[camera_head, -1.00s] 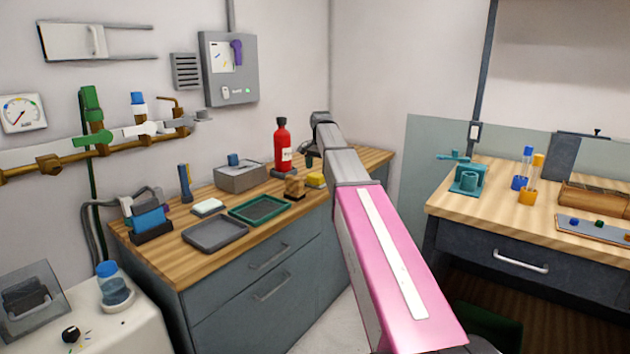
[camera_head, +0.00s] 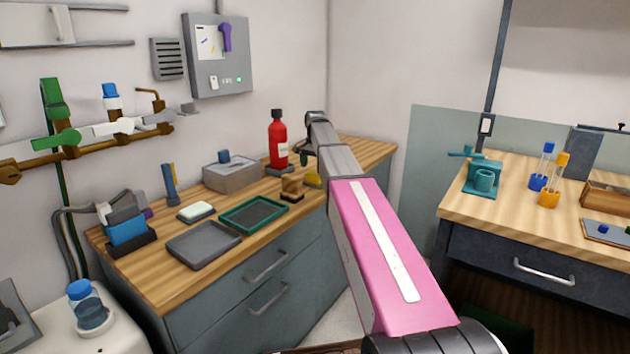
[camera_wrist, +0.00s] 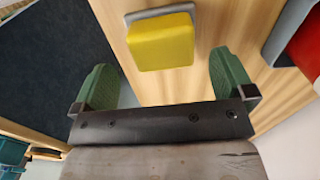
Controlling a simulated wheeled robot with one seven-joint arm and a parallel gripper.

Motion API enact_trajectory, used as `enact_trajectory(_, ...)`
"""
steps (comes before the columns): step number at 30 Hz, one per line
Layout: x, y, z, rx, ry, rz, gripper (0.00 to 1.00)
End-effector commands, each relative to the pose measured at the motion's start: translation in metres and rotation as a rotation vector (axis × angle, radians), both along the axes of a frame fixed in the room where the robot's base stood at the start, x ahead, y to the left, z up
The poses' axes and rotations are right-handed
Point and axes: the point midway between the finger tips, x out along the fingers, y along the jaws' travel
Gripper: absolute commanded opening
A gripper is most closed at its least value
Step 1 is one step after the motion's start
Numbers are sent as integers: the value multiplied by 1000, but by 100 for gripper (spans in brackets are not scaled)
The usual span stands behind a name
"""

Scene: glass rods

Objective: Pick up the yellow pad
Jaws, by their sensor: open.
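The yellow pad (camera_wrist: 162,42) lies on the wooden counter in the wrist view, just beyond the fingertips and between their lines. A pale grey edge shows along its far side. In the head view the yellow pad (camera_head: 312,180) is a small patch on the counter, partly hidden by my arm. My gripper (camera_wrist: 162,82) is open and empty, with its two green fingers spread wide, one on each side of the pad. The pad is not between the pads of the fingers; I cannot tell the height gap.
A red bottle (camera_head: 278,142) stands close behind the pad. A brown stamp-like block (camera_head: 292,188), a green tray (camera_head: 252,214) and a grey tray (camera_head: 203,245) lie to its left. A grey box (camera_head: 230,174) stands further back. The counter's front edge is near.

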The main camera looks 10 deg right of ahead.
Motion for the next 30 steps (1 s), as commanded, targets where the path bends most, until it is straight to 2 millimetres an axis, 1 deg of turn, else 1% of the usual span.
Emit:
enact_trajectory(1, -1, 0, -7, 0, 1, 0, 100)
enact_trajectory(8, 1, 0, -20, 0, 0, 0, 100)
enact_trajectory(15, 3, 0, -53, 0, 1, 0, 100)
enact_trajectory(17, 3, 0, -59, 0, 1, 0, 100)
enact_trajectory(19, 3, 0, -63, 0, 1, 0, 100)
enact_trajectory(25, 4, 0, -63, 0, 0, 0, 100)
enact_trajectory(26, 4, 0, -63, 0, 0, 0, 90)
enact_trajectory(27, 4, 0, -62, 0, 0, 0, 77)
enact_trajectory(28, 4, 0, -62, 0, 0, 0, 67)
enact_trajectory(30, 4, 0, -62, 0, 0, 0, 66)
